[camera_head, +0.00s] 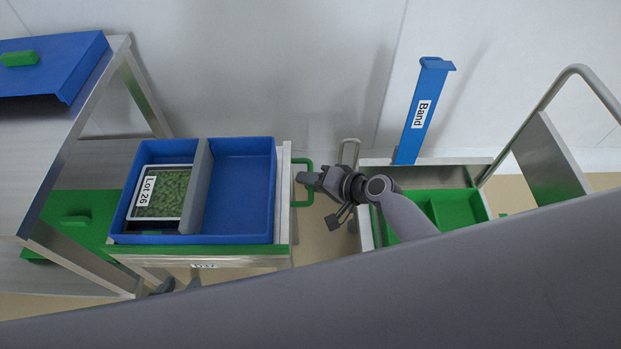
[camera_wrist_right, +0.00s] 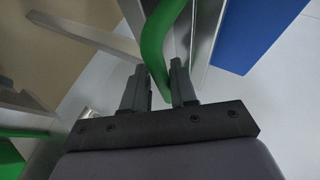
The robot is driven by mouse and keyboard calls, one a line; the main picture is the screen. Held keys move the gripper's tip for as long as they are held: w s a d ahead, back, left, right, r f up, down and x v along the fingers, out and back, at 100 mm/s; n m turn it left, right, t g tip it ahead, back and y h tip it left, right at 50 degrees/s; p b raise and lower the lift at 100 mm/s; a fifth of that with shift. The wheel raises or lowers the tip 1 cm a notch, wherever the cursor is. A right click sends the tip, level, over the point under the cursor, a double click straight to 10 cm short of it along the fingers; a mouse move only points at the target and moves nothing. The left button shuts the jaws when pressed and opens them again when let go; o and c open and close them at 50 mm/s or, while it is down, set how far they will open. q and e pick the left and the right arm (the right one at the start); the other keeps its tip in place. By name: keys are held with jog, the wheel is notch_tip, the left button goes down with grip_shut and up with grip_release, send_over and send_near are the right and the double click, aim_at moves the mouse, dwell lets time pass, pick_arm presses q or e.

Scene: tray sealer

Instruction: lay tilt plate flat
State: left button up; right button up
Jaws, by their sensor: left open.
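A plate with a green front edge (camera_head: 200,250) carries a blue bin (camera_head: 272,190) in the head view. I take it for the tilt plate; its exact tilt is hard to judge from above. A green handle (camera_head: 305,184) stands out from its right side. My right gripper (camera_head: 311,180) is at this handle. My left gripper (camera_head: 176,287) is open below the plate's front edge, mostly hidden behind my own arm.
A tray labelled Lot 26 (camera_head: 148,212) with green contents sits in the bin's left part, beside a grey divider (camera_head: 196,190). A steel table (camera_head: 45,165) stands left. At right are a green bin (camera_head: 460,210), a blue "Band" post (camera_head: 420,115) and a tube frame (camera_head: 545,98).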

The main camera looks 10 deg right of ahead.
dwell(0.3)
jog(key=shift+s+d+r, duration=0.15)
jog(key=shift+r, duration=0.05)
jog(key=p+v, duration=0.2)
jog(key=v, duration=0.4)
jog(key=shift+s+d, duration=0.2)
